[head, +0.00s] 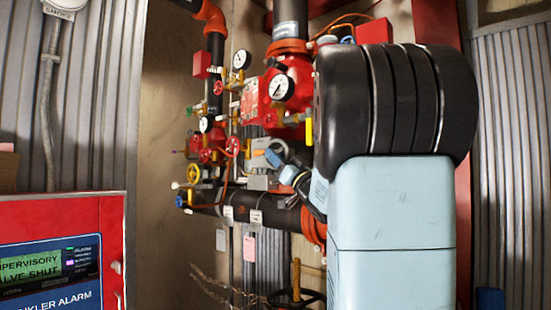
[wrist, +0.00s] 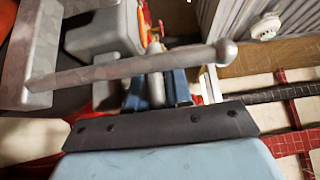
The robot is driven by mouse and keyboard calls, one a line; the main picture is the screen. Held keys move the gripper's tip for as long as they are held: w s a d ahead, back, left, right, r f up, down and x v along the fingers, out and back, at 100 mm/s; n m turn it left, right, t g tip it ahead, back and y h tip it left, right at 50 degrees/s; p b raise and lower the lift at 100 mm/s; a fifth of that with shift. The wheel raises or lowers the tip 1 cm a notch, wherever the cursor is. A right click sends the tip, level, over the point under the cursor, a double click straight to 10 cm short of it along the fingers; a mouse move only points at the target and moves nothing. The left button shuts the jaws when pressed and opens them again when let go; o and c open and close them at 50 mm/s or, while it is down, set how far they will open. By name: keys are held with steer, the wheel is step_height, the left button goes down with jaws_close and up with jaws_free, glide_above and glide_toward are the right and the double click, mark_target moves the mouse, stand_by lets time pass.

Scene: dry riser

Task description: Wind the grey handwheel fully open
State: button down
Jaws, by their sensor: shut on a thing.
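The grey handwheel is seen only in part, beside a grey housing (head: 262,160) on the pipework in the head view. In the wrist view a grey bar (wrist: 100,74) with a ball end crosses in front of my fingers, and a grey block fills the upper left. My gripper (wrist: 157,90) has its blue fingers on either side of a short grey post, which looks like part of the handwheel. In the head view my gripper (head: 276,160) is at the housing. The rest of the wheel's rim is hidden or outside the wrist view.
Red valves, gauges (head: 281,87) and small red handwheels (head: 232,147) crowd around my gripper. A black horizontal pipe (head: 270,210) runs below. A red alarm panel (head: 60,250) at lower left shows "SUPERVISORY VALVE SHUT". A dark wheel (head: 312,297) is low down.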

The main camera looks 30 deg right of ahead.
steer(key=g+h, duration=0.1)
steer(key=g, duration=0.1)
steer(key=g+h, duration=0.1)
steer(key=g, duration=0.2)
steer(key=shift+s+d+r+g, duration=0.1)
steer(key=shift+s+d+g, duration=0.1)
steer(key=shift+g, duration=0.1)
steer(key=shift+a, duration=0.1)
stand_by(0.5)
steer(key=c, duration=1.4)
jaws_free()
